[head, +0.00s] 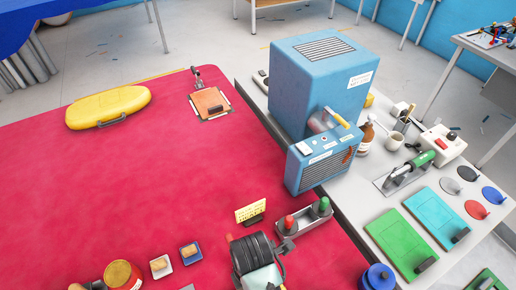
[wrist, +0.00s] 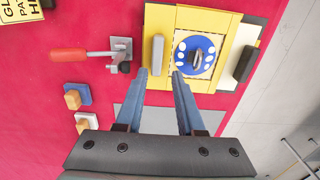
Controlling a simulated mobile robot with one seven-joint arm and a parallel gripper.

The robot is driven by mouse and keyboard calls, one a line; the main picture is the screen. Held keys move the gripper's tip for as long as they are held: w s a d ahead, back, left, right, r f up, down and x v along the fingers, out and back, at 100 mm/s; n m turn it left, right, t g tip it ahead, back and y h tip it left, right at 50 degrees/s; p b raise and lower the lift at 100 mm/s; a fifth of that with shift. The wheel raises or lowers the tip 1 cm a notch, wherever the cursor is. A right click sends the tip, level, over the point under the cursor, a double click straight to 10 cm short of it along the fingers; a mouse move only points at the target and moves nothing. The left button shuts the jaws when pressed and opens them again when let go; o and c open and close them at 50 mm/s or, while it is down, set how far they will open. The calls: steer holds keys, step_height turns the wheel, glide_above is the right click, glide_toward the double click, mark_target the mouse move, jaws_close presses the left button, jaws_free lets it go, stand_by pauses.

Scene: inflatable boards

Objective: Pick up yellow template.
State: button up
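In the wrist view a flat yellow template (wrist: 160,18) lies on the red mat, with a grey bar handle (wrist: 157,54) on its left part. A blue disc with pale dots (wrist: 196,55) shows inside a dashed square to the right of the handle. My gripper (wrist: 159,73) is open and empty. Its two blue-grey fingertips are apart, just short of the handle's lower end and on either side of it. I cannot tell their height above the template. In the head view I cannot make out this template; my dark arm end stands at the bottom middle.
A red-handled clamp (wrist: 85,54) is left of the template. A yellow oval board (head: 108,106) lies on the red mat (head: 130,180) at far left. A blue machine (head: 320,80) and green boards (head: 400,246) are on the right bench. The mat's middle is clear.

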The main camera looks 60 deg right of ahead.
steer(key=shift+w+d+f+p, duration=0.1)
steer(key=shift+f+p, duration=0.1)
steer(key=shift+f, duration=1.8)
steer(key=shift+w+d+f+p, duration=0.1)
steer(key=shift+f+p, duration=0.1)
steer(key=shift+f, duration=1.75)
jaws_close()
